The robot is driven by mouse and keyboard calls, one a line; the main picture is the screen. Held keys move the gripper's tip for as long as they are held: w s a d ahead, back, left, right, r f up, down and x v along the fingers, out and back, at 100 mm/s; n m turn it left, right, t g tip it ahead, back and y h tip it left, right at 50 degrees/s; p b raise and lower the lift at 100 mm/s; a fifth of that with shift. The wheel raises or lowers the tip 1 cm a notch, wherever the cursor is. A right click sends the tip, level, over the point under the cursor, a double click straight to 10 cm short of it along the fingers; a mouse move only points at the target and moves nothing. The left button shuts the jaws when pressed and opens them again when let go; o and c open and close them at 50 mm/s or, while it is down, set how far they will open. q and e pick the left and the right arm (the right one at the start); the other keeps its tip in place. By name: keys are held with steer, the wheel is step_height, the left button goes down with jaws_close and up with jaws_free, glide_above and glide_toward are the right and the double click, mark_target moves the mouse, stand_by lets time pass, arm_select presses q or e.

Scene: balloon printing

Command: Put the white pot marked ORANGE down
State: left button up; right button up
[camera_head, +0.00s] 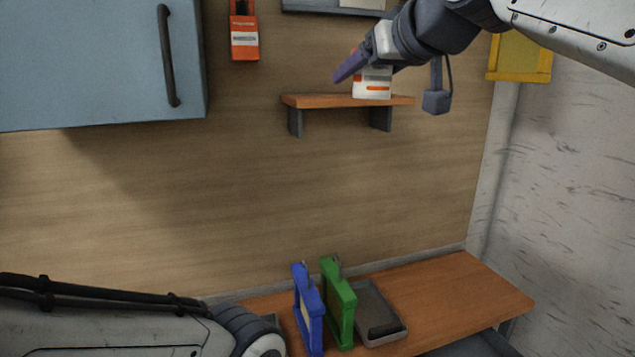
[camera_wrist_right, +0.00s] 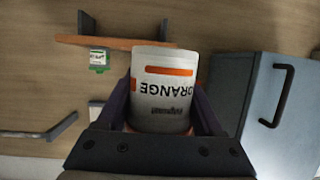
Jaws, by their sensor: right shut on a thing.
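The white pot marked ORANGE (camera_head: 372,83) has an orange stripe and shows just above or in front of the small wall shelf (camera_head: 318,101). I cannot tell whether it touches the board. My right gripper (camera_head: 356,62) is shut on it. In the right wrist view the pot (camera_wrist_right: 163,95) sits between the two fingers of the right gripper (camera_wrist_right: 165,112), its lettering upside down. There it overlaps one end of the shelf board (camera_wrist_right: 95,41). In the head view the gripper hides part of the pot. My left arm shows at the lower left, its gripper out of view.
A blue cabinet (camera_head: 85,60) hangs at the left. An orange-red item (camera_head: 244,35) is on the wall. A yellow frame (camera_head: 520,57) is at the right. Below, a wooden bench (camera_head: 450,295) bears blue (camera_head: 307,310) and green (camera_head: 338,300) frames and a grey tray (camera_head: 393,334).

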steer(key=w+d+f+m+h, duration=0.1)
steer(key=w+d+f, duration=0.3)
steer(key=f, duration=0.5)
steer(key=w+d+f+m+h, duration=0.1)
steer(key=w+f+m+h, duration=0.1)
steer(key=w+f, duration=0.5)
steer(key=w+d+f+m+h, duration=0.1)
steer(key=w+d+f, duration=0.2)
steer(key=f, duration=0.8)
steer(key=s+d+f, duration=0.1)
steer(key=s+f, duration=0.2)
steer(key=f, duration=0.4)
steer(key=s+d+f, duration=0.1)
steer(key=s+f, duration=0.3)
steer(key=f, duration=0.4)
steer(key=s+d+f+t+h, duration=0.1)
steer(key=s+f, duration=0.3)
steer(key=f, duration=0.4)
steer(key=shift+s+d, duration=0.15)
steer(key=shift+d, duration=0.15)
